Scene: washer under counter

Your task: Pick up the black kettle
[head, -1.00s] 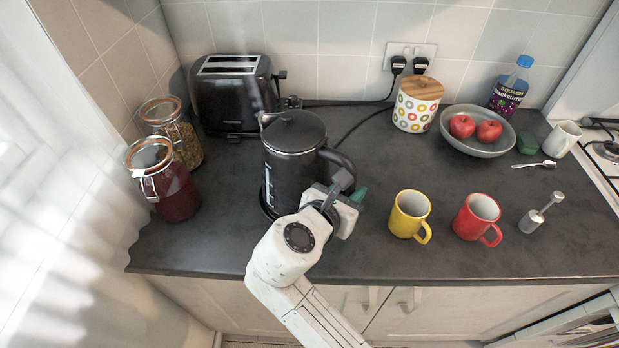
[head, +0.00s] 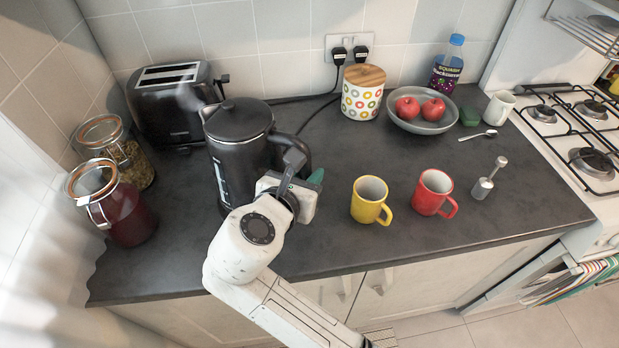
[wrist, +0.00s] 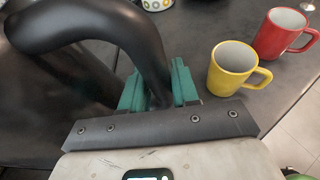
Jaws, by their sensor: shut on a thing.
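The black kettle (head: 236,150) stands upright on the dark counter in the head view, in front of the toaster. Its lid is closed and its handle is on the right side. My gripper (head: 301,177) is at the lower end of that handle. In the wrist view, the green fingers of my gripper (wrist: 158,88) are closed around the lower part of the black handle (wrist: 140,42). The kettle's body fills the left of that view. My arm hides the kettle's lower right side and part of its base in the head view.
A yellow mug (head: 369,202) and a red mug (head: 433,192) stand right of my gripper. Glass jars (head: 128,217) stand left of the kettle, and a black toaster (head: 170,103) is behind it. A patterned canister (head: 361,96) and a bowl of red apples (head: 423,124) are further back.

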